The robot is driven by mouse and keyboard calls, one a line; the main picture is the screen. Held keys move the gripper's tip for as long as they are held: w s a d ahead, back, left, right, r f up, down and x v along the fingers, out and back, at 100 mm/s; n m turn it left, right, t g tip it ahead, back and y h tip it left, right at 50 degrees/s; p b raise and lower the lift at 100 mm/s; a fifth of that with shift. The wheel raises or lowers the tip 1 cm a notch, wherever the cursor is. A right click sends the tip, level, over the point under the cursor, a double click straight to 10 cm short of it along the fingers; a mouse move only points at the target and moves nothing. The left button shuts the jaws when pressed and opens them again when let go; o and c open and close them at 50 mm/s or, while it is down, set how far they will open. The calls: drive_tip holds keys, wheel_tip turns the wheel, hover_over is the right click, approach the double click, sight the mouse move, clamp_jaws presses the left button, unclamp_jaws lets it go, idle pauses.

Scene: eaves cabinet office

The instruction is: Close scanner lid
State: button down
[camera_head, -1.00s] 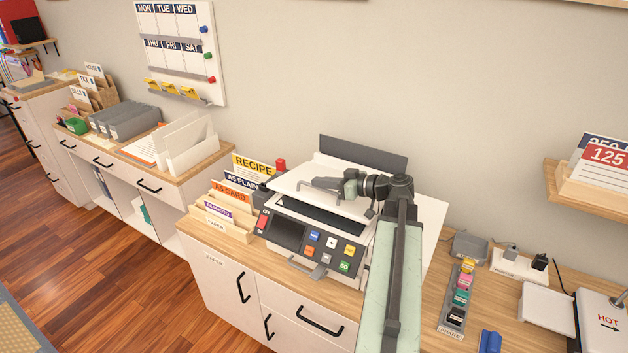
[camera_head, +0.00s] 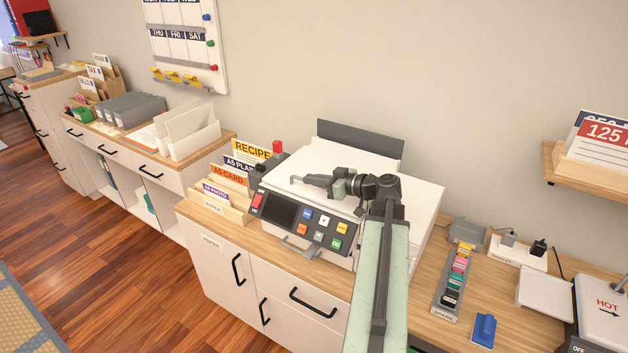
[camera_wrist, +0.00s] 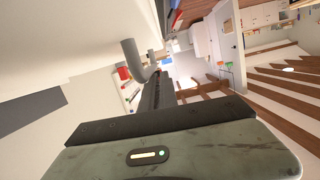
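The scanner stands on the wooden counter in the head view, with a dark control panel (camera_head: 300,222) of coloured buttons at its front. Its white lid (camera_head: 285,180) lies down over the top, flat or nearly so; I cannot tell whether a small gap is left. My gripper (camera_head: 300,181) is over the lid's upper face, touching or just above it, with my arm reaching in from the front right. In the wrist view a pale surface, probably the lid, fills the left side beside my gripper (camera_wrist: 140,65). The finger gap is not clear.
A paper sorter (camera_head: 222,200) with labelled cards stands left of the scanner. To the right are a rack of coloured stamps (camera_head: 452,285), a blue item (camera_head: 484,330) and a white device marked HOT (camera_head: 603,310). A wall shelf (camera_head: 580,180) juts out at right.

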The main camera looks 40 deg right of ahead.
drive_tip(key=shift+s+f, duration=0.1)
drive_tip(key=shift+f, duration=0.1)
wheel_tip(320, 180, up, 5)
drive_tip(key=a+p, duration=0.1)
drive_tip(key=p, duration=0.4)
drive_tip(key=p+v, duration=0.1)
drive_tip(key=v, duration=0.9)
drive_tip(key=shift+a+f, duration=0.2)
drive_tip(key=shift+f, duration=0.1)
drive_tip(key=shift+s, duration=0.15)
